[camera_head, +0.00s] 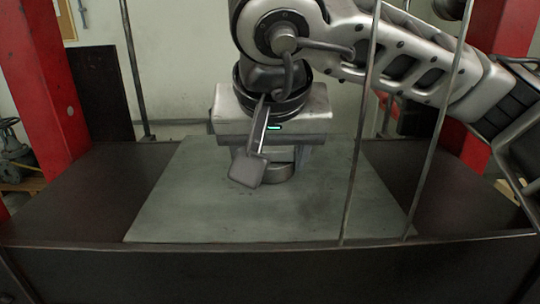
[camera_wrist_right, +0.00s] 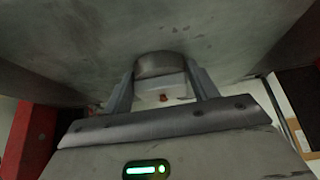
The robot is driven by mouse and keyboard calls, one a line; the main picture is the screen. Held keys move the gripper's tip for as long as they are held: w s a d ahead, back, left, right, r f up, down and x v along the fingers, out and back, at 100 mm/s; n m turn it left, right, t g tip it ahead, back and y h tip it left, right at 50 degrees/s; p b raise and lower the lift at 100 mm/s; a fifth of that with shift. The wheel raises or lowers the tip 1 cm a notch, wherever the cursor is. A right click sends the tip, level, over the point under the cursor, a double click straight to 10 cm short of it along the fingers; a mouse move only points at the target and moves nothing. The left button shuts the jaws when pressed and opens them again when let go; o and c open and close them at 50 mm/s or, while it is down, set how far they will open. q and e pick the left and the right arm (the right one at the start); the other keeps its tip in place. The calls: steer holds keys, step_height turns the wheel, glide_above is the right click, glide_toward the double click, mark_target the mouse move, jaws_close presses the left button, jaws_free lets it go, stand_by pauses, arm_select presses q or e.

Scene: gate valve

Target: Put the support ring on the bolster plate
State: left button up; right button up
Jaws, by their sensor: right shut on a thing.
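The support ring (camera_head: 281,173) is a short dark grey metal cylinder at the middle of the head view, partly hidden by my right gripper and a flat bracket of mine. My right gripper (camera_head: 270,158) points down and is shut on the ring. In the right wrist view the ring (camera_wrist_right: 160,64) sits between the two fingers of the gripper (camera_wrist_right: 161,76). The bolster plate (camera_head: 190,215) is a wide grey-green plate beneath the ring. The ring is low over the plate's back middle; I cannot tell whether it touches. My left gripper is not in view.
Red press columns (camera_head: 42,90) stand at the left and right. Thin metal rods (camera_head: 361,130) rise in front of the plate's right side. The dark press bed (camera_head: 75,195) surrounds the plate. The plate's front and left areas are clear.

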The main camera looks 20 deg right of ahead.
steer(key=o, duration=1.3)
steer(key=shift+f, duration=0.1)
steer(key=shift+r+p, duration=0.35)
steer(key=v, duration=1.1)
steer(key=shift+s+r, duration=0.3)
steer(key=shift+a, duration=0.1)
